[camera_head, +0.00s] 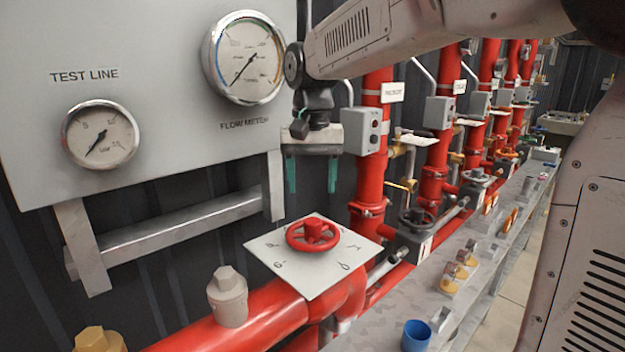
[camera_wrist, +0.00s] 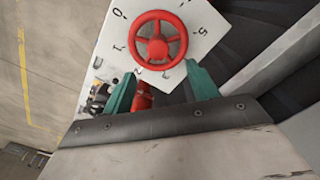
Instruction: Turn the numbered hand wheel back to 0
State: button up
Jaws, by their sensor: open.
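The red hand wheel (camera_head: 313,234) sits on a white numbered plate (camera_head: 272,257) above a red pipe in the head view. In the wrist view the wheel (camera_wrist: 157,40) shows whole, with the plate (camera_wrist: 205,20) around it bearing a 0 at upper left and a 5 at upper right. I cannot tell which number the wheel is set to. My gripper (camera_head: 311,190) has green fingers pointing down, spread apart and empty, above the wheel and apart from it. In the wrist view the fingers (camera_wrist: 160,88) lie below the wheel in the picture.
A grey panel with a test line gauge (camera_head: 100,134) and a flow meter (camera_head: 244,58) stands behind on the left. Red vertical pipes (camera_head: 372,150) with grey boxes line the right. A blue cup (camera_head: 416,336) stands on the grey bench. The space directly above the wheel looks clear.

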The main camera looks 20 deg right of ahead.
aim_at(313, 220)
jog(key=shift+s+f, duration=0.1)
jog(key=shift+s, duration=0.15)
notch_tip(313, 220, down, 8)
jog(key=shift+r, duration=0.2)
jog(key=shift+m, duration=0.3)
jog(key=c, duration=1.2)
jog(key=shift+o, duration=0.2)
jog(key=m, duration=0.4)
jog(key=shift+m, duration=0.3)
jog(key=m, duration=0.3)
